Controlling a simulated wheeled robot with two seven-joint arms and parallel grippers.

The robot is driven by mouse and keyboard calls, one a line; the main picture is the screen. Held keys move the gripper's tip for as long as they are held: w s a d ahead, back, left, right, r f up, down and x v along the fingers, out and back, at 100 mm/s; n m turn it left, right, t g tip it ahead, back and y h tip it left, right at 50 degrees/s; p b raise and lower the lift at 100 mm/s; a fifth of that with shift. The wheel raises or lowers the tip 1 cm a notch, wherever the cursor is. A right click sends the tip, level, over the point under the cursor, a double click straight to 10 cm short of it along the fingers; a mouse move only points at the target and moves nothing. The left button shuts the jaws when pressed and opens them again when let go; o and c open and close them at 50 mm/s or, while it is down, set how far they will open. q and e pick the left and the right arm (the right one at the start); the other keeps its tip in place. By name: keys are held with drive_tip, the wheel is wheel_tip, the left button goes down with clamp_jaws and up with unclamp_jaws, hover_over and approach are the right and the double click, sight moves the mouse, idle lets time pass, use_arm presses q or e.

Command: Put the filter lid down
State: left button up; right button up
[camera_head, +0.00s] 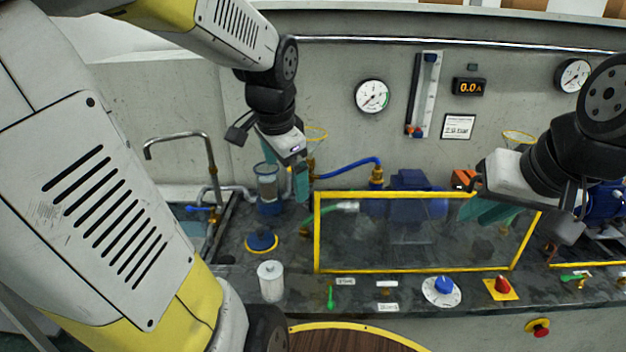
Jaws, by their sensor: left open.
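The filter lid (262,239), a round blue disc with a raised knob, rests on a yellow-edged round spot on the dark bench. The filter housing (268,188), a clear cylinder on a blue base, stands behind it. My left gripper (297,180) points down just right of the housing, above and behind the lid. It is open, and I see nothing held in it; the lid is apart from it. My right gripper (490,211) is over the right end of the yellow-framed clear guard; its finger gap cannot be made out.
A white filter cartridge (271,282) stands in front of the lid. The yellow-framed guard (415,271) covers the pump to the right. A tap (210,165) and sink are at left. A green-handled valve (330,297), blue knob (443,285) and red knob (502,285) line the front.

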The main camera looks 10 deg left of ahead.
use_arm(q)
drive_tip(key=s+d+r+n+t+h, duration=0.2)
drive_tip(key=s+d+n, duration=0.4)
drive_tip(key=s, duration=0.3)
drive_tip(key=shift+s+r+n+h, duration=0.3)
drive_tip(key=shift+r+n+h, duration=0.15)
drive_tip(key=shift+n, duration=0.35)
drive_tip(key=shift+a, duration=0.1)
